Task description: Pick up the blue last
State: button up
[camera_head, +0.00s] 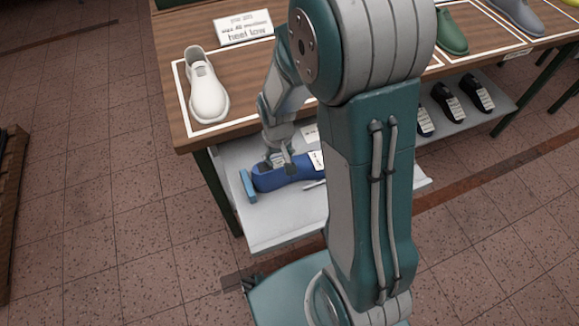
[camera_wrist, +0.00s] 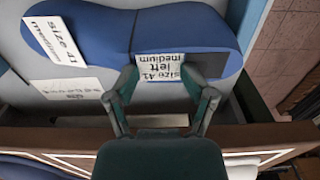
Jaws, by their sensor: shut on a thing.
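The blue last (camera_head: 275,180) lies on its side or low on the grey lower shelf under the wooden table; its exact pose is hard to tell. It fills the upper part of the wrist view (camera_wrist: 187,28), with a white label reading "size 41 medium left" (camera_wrist: 159,67) and a second white tag at its left. My gripper (camera_head: 280,160) reaches down to it from above. My arm hides part of the shelf in the head view.
A light blue block (camera_head: 248,186) stands on the shelf just left of the last. The wooden tabletop (camera_head: 185,132) overhangs the shelf and bears a white last (camera_head: 207,92) and a "heel low" sign (camera_head: 243,28). Black lasts (camera_head: 447,102) and a green last (camera_head: 451,34) are at right.

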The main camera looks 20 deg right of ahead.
jog(key=shift+s+f, duration=0.2)
jog(key=shift+s, duration=0.05)
jog(key=r, duration=0.3)
jog(key=shift+s+d+r, duration=0.1)
jog(key=shift+d+r, duration=0.1)
jog(key=shift+r, duration=0.2)
grip_shut()
jog(key=s+d+r, duration=0.6)
jog(key=s+r, duration=0.3)
jog(key=s, duration=0.3)
jog(key=shift+r, duration=0.15)
jog(key=o, duration=1)
grip_release()
jog(key=shift+o, duration=0.2)
